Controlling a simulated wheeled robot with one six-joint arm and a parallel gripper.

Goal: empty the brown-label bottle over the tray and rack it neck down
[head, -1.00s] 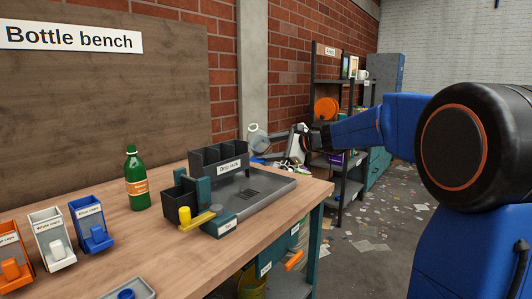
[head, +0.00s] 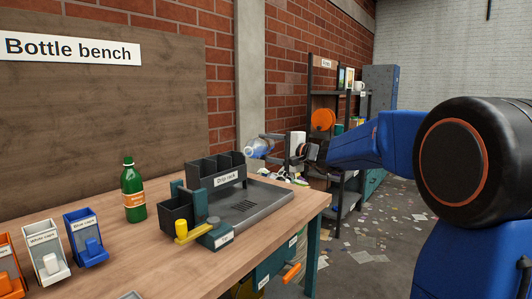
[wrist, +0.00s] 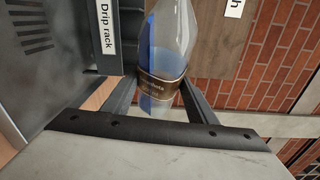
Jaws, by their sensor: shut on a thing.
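My gripper (head: 272,146) is shut on the brown-label bottle (head: 258,148), a clear bottle with something blue inside. In the head view the bottle is small and tilted, held in the air above the back right of the tray. In the wrist view the bottle (wrist: 172,35) shows its brown label (wrist: 161,90) between the fingers (wrist: 160,95); its upper end runs out of the frame. The grey tray (head: 272,207) lies at the bench's right end. The dark drip rack (head: 216,173) stands along its back left side, with empty-looking slots.
A green bottle (head: 133,192) with an orange label stands left of the rack. A small black bin (head: 176,212) and a yellow lever (head: 190,232) are at the tray's front left. Blue (head: 86,236) and white (head: 46,250) cap boxes stand further left.

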